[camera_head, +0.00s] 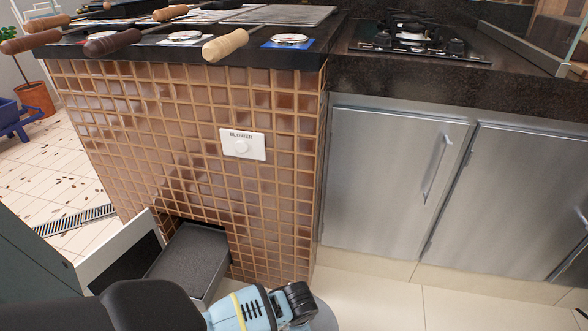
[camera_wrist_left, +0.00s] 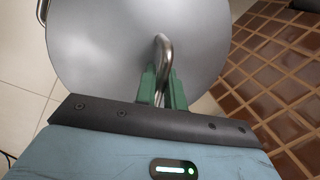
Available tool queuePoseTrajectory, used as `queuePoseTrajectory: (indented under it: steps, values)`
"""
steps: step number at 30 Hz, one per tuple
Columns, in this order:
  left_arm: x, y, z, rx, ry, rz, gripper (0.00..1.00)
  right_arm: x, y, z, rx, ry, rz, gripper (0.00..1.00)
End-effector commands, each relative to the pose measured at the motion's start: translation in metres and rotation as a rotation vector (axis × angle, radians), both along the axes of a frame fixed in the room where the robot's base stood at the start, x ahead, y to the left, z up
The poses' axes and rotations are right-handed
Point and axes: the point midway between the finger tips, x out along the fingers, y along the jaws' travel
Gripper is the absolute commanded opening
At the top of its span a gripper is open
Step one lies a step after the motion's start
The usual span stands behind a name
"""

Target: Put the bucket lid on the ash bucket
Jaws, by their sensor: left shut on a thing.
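The bucket lid (camera_wrist_left: 105,45) is a smooth grey metal disc that fills much of the left wrist view. My left gripper (camera_wrist_left: 162,88) has its green fingers shut on the lid's bent metal handle (camera_wrist_left: 166,56). In the head view a small grey part of the lid (camera_head: 324,316) shows at the bottom, beside my blue and black wrist; the fingers are hidden there. A thin curved metal bar (camera_wrist_left: 42,10) shows past the lid's left edge; I cannot tell whether it belongs to the ash bucket. The bucket's body is not clearly visible. My right gripper is not in view.
A tiled grill base (camera_head: 190,130) stands ahead, with an open drawer (camera_head: 190,258) low at its front left. Steel cabinet doors (camera_head: 390,180) are at the right. Wooden-handled tools overhang the dark counter (camera_head: 400,75). The floor (camera_head: 390,300) is clear below the cabinets.

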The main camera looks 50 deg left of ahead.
Motion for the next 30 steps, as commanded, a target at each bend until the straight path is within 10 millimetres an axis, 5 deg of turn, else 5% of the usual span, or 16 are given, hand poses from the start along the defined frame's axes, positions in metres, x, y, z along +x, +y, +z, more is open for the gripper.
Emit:
queuePoseTrajectory:
  steps: [8,9,14,23,30]
  values:
    - [-0.002,-0.001,-0.003,-0.001,0.006,-0.002,0.00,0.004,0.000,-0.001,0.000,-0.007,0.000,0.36]
    - [-0.002,-0.001,-0.003,-0.001,0.006,-0.002,0.14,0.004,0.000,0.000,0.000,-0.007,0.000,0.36]
    - [-0.002,-0.001,-0.003,-0.001,0.004,-0.001,0.35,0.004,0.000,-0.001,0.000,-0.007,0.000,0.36]
    - [-0.001,-0.001,0.000,-0.001,0.003,-0.001,0.36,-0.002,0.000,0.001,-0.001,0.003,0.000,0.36]
    - [-0.003,-0.006,0.032,-0.001,-0.002,-0.001,0.36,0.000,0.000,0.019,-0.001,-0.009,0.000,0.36]
